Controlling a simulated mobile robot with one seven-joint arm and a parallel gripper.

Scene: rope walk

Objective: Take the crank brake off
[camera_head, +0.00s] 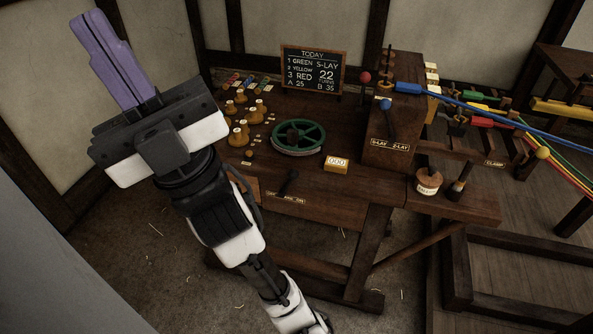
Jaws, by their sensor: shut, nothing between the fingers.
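My gripper (95,20) is at the upper left, raised and pointing up and away from the bench. Its purple fingers are shut together with nothing between them. A green handwheel (298,138) lies flat on the wooden bench (262,172). A small black lever (288,181) is on the bench's front, below the wheel, tilted with its upper end to the right. It may be the crank brake; the small label (288,198) by it is too small to read surely. My gripper is well left of both and touches neither.
A yellow counter (337,165) reads 000. A chalkboard (313,71) stands behind. A wooden box (388,143) has a blue-knobbed lever (386,105) and S-LAY/Z-LAY label. A red knob (365,77) stands by it. Brass-coloured pieces (239,134) crowd the bench's left. Coloured ropes (550,135) run right.

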